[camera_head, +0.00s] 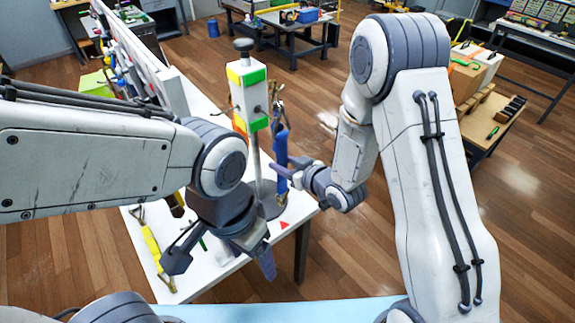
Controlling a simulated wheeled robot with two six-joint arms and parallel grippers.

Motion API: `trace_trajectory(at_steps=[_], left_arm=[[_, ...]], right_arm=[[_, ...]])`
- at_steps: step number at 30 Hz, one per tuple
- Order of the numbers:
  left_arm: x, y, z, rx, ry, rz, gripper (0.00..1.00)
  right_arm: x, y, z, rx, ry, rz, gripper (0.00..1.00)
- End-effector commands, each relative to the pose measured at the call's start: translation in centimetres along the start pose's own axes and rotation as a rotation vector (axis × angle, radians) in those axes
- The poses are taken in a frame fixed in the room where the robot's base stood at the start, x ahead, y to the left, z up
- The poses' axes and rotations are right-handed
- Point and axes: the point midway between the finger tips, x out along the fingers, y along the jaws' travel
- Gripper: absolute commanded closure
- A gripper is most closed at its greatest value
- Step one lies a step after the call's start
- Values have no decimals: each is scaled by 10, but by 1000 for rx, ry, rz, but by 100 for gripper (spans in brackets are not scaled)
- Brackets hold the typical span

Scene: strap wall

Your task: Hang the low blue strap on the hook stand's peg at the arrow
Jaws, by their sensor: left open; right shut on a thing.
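The hook stand (249,98) rises from the white table, with a block banded yellow, white and green on its post and short dark pegs. A blue strap (281,148) hangs upright just right of the post, with metal hardware above it near a peg. Whether that hardware sits on the peg I cannot tell. My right gripper (287,172) is shut on the blue strap, partly hiding it. My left gripper (221,263) is open and empty, low in front of the stand over the table's front edge. A small red arrow (283,225) marks the tabletop near the stand's base.
A yellow strap (152,243) with metal ends lies on the table's left side. A white wall panel (130,50) with hanging items stands at the back left. My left arm hides part of the table. Wooden floor is open right of the table; workbenches stand farther back.

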Motion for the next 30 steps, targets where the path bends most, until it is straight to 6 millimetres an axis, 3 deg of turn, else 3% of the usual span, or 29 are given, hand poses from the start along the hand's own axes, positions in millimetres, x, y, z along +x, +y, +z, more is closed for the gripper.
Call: trace_trajectory(at_steps=[22, 30], left_arm=[[-9, 1, 0, 2, 0, 0, 24], [5, 0, 0, -1, 0, 0, 24]], right_arm=[[43, 0, -15, 1, 3, 1, 100], [58, 0, -9, 0, 3, 0, 100]])
